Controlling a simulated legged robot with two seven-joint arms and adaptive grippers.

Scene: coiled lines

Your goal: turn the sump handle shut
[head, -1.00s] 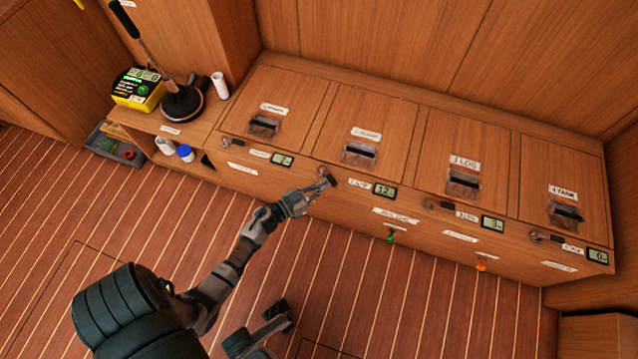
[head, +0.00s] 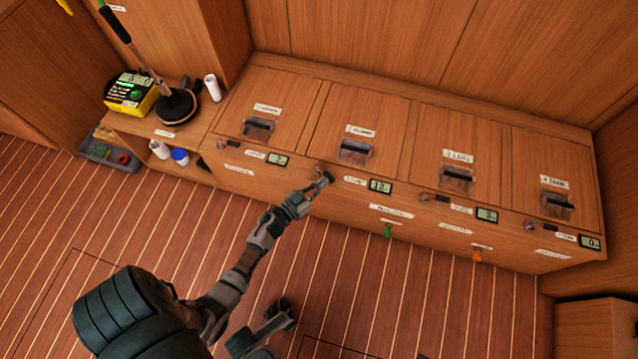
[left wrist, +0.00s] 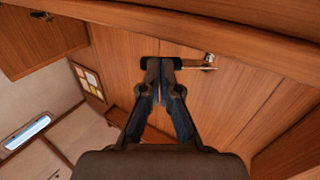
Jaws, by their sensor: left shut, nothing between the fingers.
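The sump handle (head: 319,170) is on the upper front of the long wooden locker, below the second lid with its sump label (head: 360,131). A small readout (head: 380,186) is to its right. My left gripper (head: 322,182) is at this handle, with its fingers together and nothing between them. In the left wrist view the fingers (left wrist: 160,64) cross in front of the handle's dark grip, and its metal pivot end (left wrist: 208,60) shows to the right. The fingers partly hide the grip. I cannot tell whether they touch it. My right gripper is not seen.
Similar handles sit along the same front, such as one to the right (head: 432,198). A green tag (head: 388,231) and an orange tag (head: 477,255) hang below. A yellow meter (head: 131,94) and a plunger-like tool (head: 177,104) stand at left. The floor in front is open.

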